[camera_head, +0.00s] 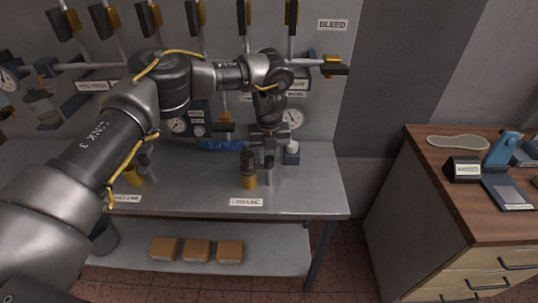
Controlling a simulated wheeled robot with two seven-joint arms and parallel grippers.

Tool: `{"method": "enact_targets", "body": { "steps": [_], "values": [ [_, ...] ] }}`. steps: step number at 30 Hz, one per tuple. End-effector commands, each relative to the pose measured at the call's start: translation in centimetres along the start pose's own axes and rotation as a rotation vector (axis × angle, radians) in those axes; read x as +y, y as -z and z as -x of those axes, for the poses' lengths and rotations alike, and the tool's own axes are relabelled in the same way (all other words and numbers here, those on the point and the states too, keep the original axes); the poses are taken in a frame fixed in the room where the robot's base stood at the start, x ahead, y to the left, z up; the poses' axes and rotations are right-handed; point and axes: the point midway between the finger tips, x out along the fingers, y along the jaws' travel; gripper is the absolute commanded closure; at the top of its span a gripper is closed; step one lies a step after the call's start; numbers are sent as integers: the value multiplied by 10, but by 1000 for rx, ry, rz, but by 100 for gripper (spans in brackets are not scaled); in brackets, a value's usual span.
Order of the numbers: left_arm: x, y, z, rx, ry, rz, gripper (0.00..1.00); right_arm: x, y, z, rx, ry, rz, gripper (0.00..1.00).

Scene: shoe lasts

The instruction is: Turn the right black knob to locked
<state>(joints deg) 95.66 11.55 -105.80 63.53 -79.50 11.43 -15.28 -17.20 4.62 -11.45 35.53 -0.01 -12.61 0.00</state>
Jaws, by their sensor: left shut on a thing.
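My left arm reaches in from the left across the bench to the wall panel. My left gripper (268,143) points down in front of the panel, beside a round gauge (292,118). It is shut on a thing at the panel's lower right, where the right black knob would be. The fingers and wrist cover that thing, so its shape and turn angle cannot be made out. My right gripper is not in view.
A black and yellow cylinder (248,172) stands on the grey bench (310,197) near the gripper. A blue coil (222,145) is behind it. Brown boxes (197,250) lie on the lower shelf. A wooden cabinet (440,190) stands at right.

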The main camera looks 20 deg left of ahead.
Motion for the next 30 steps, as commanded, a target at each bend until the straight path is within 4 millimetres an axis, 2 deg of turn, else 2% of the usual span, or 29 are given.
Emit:
{"method": "enact_targets", "body": {
  "steps": [6, 7, 12, 23, 26, 30],
  "values": [
    [0, 0, 0, 0, -1, -1, 94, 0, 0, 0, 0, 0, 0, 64],
    [0, 0, 0, 0, -1, 0, 70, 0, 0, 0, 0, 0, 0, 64],
    [0, 0, 0, -1, -1, 0, 50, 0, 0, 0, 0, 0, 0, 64],
    [0, -1, 6, -2, 1, 0, 50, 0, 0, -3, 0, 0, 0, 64],
    [-1, -1, 19, -4, 2, 0, 50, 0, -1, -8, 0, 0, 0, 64],
    [0, -1, 48, -6, 1, -1, 50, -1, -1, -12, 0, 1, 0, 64]
  ]
}}
